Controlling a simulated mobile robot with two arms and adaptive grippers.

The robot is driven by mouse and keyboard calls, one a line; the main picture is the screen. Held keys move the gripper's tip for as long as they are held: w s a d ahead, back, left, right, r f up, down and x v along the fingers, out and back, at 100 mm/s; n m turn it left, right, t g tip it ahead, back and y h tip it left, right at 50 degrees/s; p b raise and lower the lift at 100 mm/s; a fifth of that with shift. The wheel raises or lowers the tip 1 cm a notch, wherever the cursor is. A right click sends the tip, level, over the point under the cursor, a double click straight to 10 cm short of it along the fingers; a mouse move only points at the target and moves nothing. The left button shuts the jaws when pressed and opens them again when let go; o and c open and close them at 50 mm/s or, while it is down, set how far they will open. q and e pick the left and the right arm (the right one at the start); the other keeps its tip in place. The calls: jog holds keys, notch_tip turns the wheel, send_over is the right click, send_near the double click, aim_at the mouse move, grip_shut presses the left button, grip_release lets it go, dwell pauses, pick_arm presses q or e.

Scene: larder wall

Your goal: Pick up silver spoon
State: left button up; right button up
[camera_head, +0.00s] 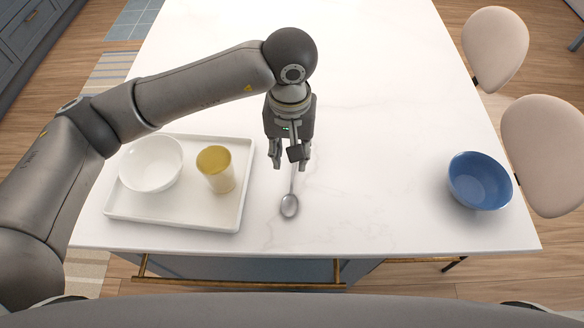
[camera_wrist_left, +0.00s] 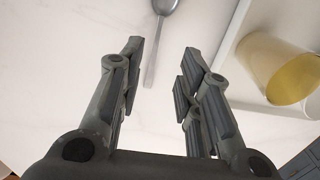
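The silver spoon (camera_head: 290,205) lies on the white table top, its bowl towards the near edge and its handle running away under my left gripper. My left gripper (camera_head: 288,163) points down over the handle, open and empty. In the left wrist view the spoon (camera_wrist_left: 151,62) shows beyond the fingertips, its handle reaching into the gap between the open fingers (camera_wrist_left: 160,65). The gripper hides the far end of the handle in the head view. My right gripper is not in view.
Left of the spoon, a white tray (camera_head: 170,215) holds a white bowl (camera_head: 150,165) and a yellow cup (camera_head: 217,172). A blue bowl (camera_head: 480,182) stands at the table's right edge. The white table (camera_head: 390,180) is clear between spoon and blue bowl. Two beige chairs (camera_head: 545,150) stand at right.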

pick_arm(q)
jog(key=p, duration=0.1)
send_over(292, 184)
jog(key=f, duration=0.4)
jog(key=shift+s+a+f, duration=0.15)
jog(key=shift+s, duration=0.15)
jog(key=shift+f+p, duration=0.25)
jog(key=shift+p, duration=0.05)
jog(key=shift+w+f, duration=0.2)
jog(key=shift+f, duration=0.1)
notch_tip(292, 184, down, 4)
jog(key=p, duration=0.3)
jog(key=shift+f, duration=0.4)
jog(key=shift+w, duration=0.1)
jog(key=shift+c, duration=0.5)
grip_shut()
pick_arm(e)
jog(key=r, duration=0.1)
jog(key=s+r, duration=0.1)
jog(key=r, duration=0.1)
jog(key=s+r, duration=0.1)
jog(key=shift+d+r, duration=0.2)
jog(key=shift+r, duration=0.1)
